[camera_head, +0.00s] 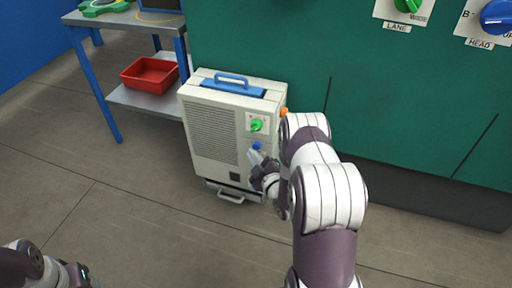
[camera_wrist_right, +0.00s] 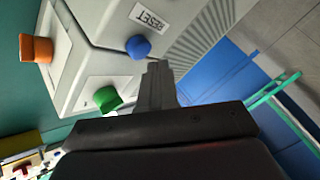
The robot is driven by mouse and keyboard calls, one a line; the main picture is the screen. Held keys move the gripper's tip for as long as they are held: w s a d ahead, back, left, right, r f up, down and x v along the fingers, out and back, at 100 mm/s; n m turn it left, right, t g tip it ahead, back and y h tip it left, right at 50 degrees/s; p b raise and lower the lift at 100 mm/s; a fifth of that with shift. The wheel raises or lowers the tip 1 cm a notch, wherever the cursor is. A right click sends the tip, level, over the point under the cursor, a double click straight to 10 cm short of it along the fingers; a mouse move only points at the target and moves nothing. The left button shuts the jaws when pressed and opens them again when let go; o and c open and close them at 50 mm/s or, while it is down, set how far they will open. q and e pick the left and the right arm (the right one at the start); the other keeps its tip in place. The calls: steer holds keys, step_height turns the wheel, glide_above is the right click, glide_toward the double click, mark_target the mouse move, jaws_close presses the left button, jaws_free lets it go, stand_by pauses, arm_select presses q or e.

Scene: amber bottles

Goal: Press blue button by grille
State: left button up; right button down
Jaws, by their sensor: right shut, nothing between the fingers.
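The blue button (camera_head: 257,145) is on the front of a cream box unit (camera_head: 228,93), to the right of its grille (camera_head: 213,132) and below a green knob (camera_head: 257,125). In the right wrist view the blue button (camera_wrist_right: 138,47) sits beside a RESET label (camera_wrist_right: 149,17). My right gripper (camera_head: 254,157) is shut and empty, its fingertips just below the button in the head view. In the wrist view the fingertips (camera_wrist_right: 157,66) appear close to the button; whether they touch it, I cannot tell. My left arm shows at the bottom left, but its gripper fingers are not visible.
An orange knob (camera_wrist_right: 37,48) is on the unit's side. The green knob (camera_wrist_right: 107,99) is near my right fingers. A grey table (camera_head: 128,22) with a red tray (camera_head: 150,88) on its lower shelf stands left. A green cabinet (camera_head: 300,50) is behind. The floor in front is clear.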

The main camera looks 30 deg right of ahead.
steer(key=shift+w, duration=0.1)
steer(key=shift+w+d, duration=0.2)
steer(key=shift+d, duration=0.1)
steer(key=shift+w+d, duration=0.3)
steer(key=shift+d, duration=0.05)
stand_by(0.8)
steer(key=shift+s+a, duration=0.6)
steer(key=shift+a, duration=0.05)
steer(key=s+a+p, duration=0.1)
steer(key=s+a, duration=0.2)
steer(key=shift+s+a+p, duration=0.1)
steer(key=shift+a+p, duration=0.3)
